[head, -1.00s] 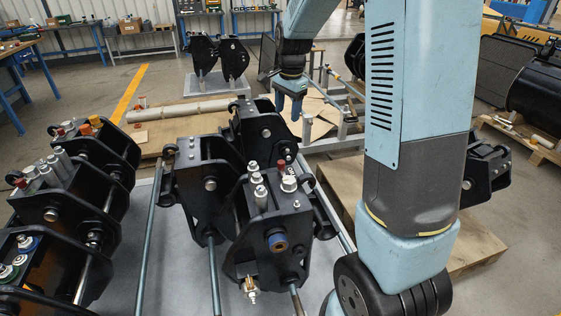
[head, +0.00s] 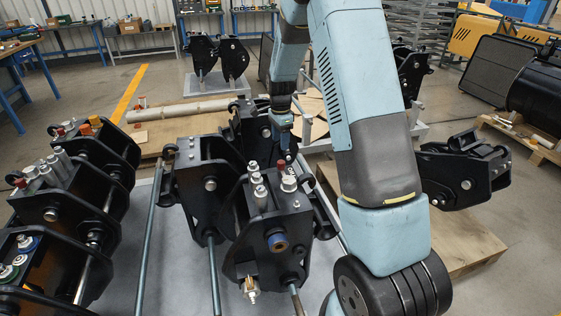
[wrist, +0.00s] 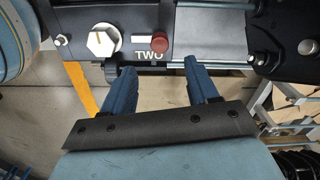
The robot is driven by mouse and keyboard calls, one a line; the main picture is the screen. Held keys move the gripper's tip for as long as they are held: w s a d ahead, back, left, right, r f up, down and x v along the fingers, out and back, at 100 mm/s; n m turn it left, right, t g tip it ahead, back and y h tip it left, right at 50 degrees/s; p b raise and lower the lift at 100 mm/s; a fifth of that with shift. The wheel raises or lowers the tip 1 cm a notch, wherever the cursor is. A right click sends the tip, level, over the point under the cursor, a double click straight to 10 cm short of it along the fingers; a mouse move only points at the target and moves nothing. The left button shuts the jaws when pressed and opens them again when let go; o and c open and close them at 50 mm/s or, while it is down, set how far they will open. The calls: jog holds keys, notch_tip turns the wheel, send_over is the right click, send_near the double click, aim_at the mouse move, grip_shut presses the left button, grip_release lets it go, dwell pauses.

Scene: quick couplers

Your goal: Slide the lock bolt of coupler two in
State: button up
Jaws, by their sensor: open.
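Coupler two (head: 262,222) is the black block in the middle front of the head view. Its top plate (wrist: 75,22) carries the word TWO in the wrist view. The red knob also shows in the head view (head: 272,182). I cannot tell for sure which part is the lock bolt. My gripper (wrist: 160,72) is open and empty, its two blue fingers apart just below the TWO label in the wrist view. In the head view my gripper (head: 284,150) is behind coupler two's top, partly hidden.
Other black couplers stand at the left (head: 85,215) and just behind coupler two (head: 205,172). Steel rods (head: 146,240) run along the grey bench. Another coupler (head: 465,170) is on a pallet at the right. Open floor lies at the back left.

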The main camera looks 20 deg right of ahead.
aim_at(281, 161)
notch_tip(281, 161, down, 10)
dwell(0.4)
grip_shut()
dwell(0.6)
